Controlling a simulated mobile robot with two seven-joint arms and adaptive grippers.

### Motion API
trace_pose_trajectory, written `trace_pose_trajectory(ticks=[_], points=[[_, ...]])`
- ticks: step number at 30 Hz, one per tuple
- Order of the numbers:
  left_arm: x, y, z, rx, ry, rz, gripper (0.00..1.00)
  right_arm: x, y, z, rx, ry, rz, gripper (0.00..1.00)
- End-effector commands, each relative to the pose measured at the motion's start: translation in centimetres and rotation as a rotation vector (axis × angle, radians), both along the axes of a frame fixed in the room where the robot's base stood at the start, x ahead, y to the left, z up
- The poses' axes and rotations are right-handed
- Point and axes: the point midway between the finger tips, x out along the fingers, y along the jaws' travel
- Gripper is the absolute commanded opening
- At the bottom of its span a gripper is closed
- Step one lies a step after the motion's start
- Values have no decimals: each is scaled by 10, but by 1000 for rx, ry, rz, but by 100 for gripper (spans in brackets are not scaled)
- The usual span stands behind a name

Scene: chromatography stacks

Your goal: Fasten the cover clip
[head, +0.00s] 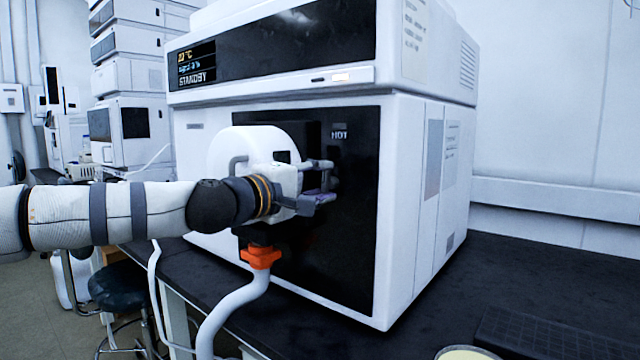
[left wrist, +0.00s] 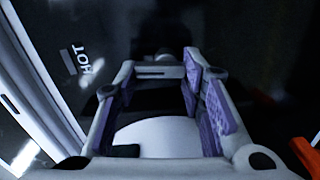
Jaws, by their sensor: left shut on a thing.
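My left gripper (head: 322,182) is in front of the black front panel (head: 350,240) of the large white instrument, just below the HOT label (head: 339,135). In the left wrist view its purple-padded fingers (left wrist: 160,67) stand apart around a small grey bar with a dark slot (left wrist: 158,73), which appears to be the cover clip. The gripper is shut on this piece. A round white cover (head: 243,147) with a grey handle (head: 237,164) is left of the gripper, partly hidden by it. Whether the clip is latched cannot be told. My right gripper is not in view.
An orange fitting (head: 260,257) with a white hose (head: 232,305) hangs below the wrist, close to it. The black bench (head: 520,285) is clear to the right, with a dark ridged tray (head: 555,335) at the front. Stacked instruments (head: 128,90) stand behind left.

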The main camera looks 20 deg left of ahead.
Motion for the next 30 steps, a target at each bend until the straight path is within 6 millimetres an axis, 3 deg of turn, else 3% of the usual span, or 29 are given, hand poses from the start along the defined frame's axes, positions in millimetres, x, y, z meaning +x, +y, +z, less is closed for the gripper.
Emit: trace_pose_trajectory(ticks=[10,26,27,29,30], points=[[0,0,-2,-111,42,-2,8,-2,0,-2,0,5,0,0],[0,0,-1,-130,49,-2,8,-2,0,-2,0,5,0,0],[0,0,-1,-130,49,-2,43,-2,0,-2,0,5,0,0],[0,0,-1,-129,48,-2,56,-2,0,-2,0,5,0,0],[0,0,-1,-129,48,-2,57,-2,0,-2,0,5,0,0]])
